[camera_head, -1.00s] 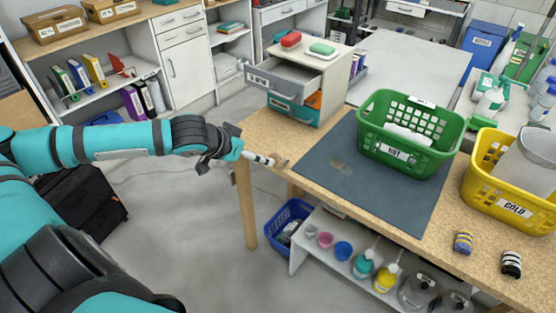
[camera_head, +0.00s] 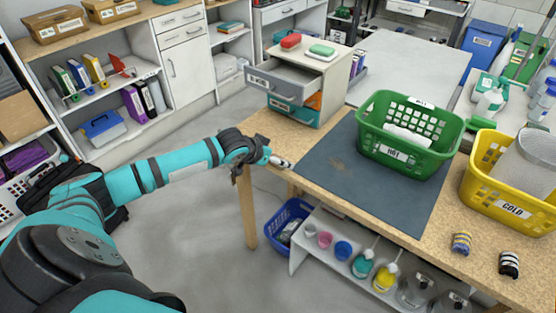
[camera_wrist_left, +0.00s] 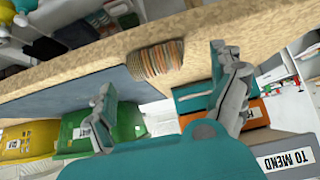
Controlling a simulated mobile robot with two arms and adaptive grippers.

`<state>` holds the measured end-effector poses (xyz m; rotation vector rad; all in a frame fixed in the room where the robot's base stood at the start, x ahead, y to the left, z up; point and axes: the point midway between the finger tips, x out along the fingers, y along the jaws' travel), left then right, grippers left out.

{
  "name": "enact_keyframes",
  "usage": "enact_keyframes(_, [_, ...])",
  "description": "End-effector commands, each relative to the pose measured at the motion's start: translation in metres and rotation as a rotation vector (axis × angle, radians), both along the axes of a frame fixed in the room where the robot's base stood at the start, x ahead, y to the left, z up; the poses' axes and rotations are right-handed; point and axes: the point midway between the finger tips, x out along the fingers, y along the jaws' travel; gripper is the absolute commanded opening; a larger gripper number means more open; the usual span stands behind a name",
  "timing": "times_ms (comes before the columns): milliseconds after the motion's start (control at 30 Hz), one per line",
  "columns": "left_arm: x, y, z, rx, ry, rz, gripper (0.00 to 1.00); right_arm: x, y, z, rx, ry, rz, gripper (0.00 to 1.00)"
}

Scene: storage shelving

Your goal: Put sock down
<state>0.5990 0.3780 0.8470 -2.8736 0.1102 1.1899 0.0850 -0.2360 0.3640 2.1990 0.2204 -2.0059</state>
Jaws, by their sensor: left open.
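A rolled sock with brown, orange and grey stripes (camera_wrist_left: 158,62) lies on the wooden tabletop in the left wrist view, beside the dark mat. My left gripper (camera_wrist_left: 168,84) is open, its fingers spread apart with the sock beyond and between them; no finger is seen closed on it. In the head view my left gripper (camera_head: 284,162) is at the near left corner of the table and hides the sock. Two other rolled socks lie at the right front: one blue and yellow (camera_head: 461,243), one black and white (camera_head: 509,264). My right gripper is not in view.
A green basket marked HOT (camera_head: 395,152) stands on the dark mat (camera_head: 345,178). A yellow basket marked COLD (camera_head: 512,209) is to its right. A small drawer unit (camera_head: 297,103) with an open drawer stands behind my gripper. The mat's front is clear.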

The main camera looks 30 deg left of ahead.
Motion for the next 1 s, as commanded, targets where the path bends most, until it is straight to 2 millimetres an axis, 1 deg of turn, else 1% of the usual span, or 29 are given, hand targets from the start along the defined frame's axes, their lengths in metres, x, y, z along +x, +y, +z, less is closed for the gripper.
enact_keyframes(33, [0.0053, -0.0014, -0.0052, -0.002, 0.000, 0.001, 0.94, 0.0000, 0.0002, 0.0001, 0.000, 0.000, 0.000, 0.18])
enact_keyframes(133, [0.0112, -0.0015, -0.0115, -0.001, 0.000, 0.001, 0.94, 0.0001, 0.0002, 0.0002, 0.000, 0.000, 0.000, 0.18])
enact_keyframes(400, [0.0125, -0.0015, -0.0136, 0.001, 0.000, -0.001, 0.94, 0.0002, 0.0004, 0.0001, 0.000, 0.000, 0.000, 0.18])
enact_keyframes(800, [0.0123, -0.0013, -0.0134, 0.001, 0.000, -0.001, 0.42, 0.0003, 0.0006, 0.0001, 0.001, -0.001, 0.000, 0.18])
enact_keyframes(833, [0.0124, -0.0014, -0.0133, 0.001, 0.000, -0.001, 0.39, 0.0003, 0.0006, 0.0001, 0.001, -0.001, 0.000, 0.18])
enact_keyframes(1000, [0.0124, -0.0014, -0.0130, 0.001, 0.000, -0.001, 0.39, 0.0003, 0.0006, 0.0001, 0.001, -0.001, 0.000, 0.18])
